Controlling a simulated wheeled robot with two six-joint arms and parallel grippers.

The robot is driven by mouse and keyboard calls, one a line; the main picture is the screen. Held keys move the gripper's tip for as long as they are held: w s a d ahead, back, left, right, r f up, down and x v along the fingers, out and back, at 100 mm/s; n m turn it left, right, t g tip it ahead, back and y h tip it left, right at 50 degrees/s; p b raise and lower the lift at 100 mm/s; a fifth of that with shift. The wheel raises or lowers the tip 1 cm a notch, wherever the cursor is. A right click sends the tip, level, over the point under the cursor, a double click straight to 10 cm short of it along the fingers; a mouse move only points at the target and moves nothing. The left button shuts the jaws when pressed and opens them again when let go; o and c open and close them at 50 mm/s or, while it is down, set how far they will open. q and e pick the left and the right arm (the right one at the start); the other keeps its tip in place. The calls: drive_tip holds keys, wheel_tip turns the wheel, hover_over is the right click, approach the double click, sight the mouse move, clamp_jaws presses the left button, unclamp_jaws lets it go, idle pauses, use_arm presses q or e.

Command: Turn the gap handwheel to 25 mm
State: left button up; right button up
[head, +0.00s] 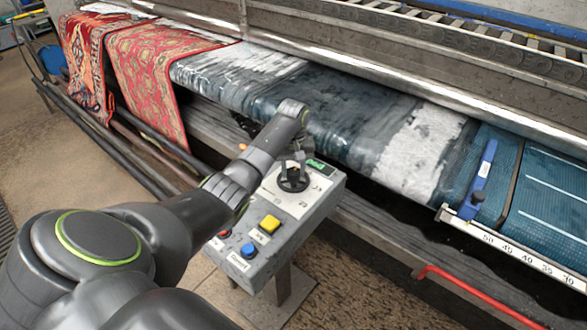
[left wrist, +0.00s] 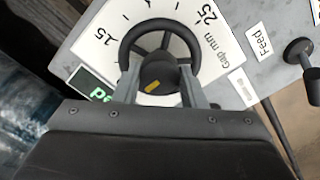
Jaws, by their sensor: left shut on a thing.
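The gap handwheel (head: 293,184) is a black spoked wheel on top of the grey control box, on a white dial plate. In the left wrist view the handwheel (left wrist: 124,50) fills the top middle, with a dark hub (left wrist: 160,73) bearing a yellow mark. The dial shows "15" at left, "25" at right and "Gap mm". My left gripper (head: 292,163) comes down over the wheel. In the left wrist view its two grey fingers (left wrist: 160,88) stand either side of the hub, shut on the handwheel. The exact contact is partly hidden. My right gripper is not seen.
The control box has a yellow button (head: 269,224), a blue button (head: 248,251) and a small green display (head: 318,165). The machine bed with a wet dark rug (head: 350,118) lies behind. A scale bar (head: 510,247) and red pipe (head: 470,292) are at right.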

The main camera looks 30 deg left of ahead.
use_arm(q)
drive_tip(key=shift+r+m+p, duration=0.3)
drive_tip(key=shift+m+p, duration=1)
drive_tip(key=shift+p, duration=0.05)
drive_tip(key=m+p, duration=0.2)
drive_tip(key=m, duration=0.1)
drive_tip(key=shift+m, duration=0.4)
drive_tip(key=m+p, duration=0.2)
drive_tip(key=m, duration=0.2)
drive_tip(key=shift+w+f, duration=0.1)
drive_tip(key=m, duration=0.5)
drive_tip(key=shift+p, duration=0.4)
drive_tip(key=m, duration=0.4)
drive_tip(key=shift+m, duration=0.3)
drive_tip(key=m, duration=1)
drive_tip(key=shift+m, duration=0.4)
drive_tip(key=m, duration=0.4)
drive_tip(key=shift+m, duration=0.4)
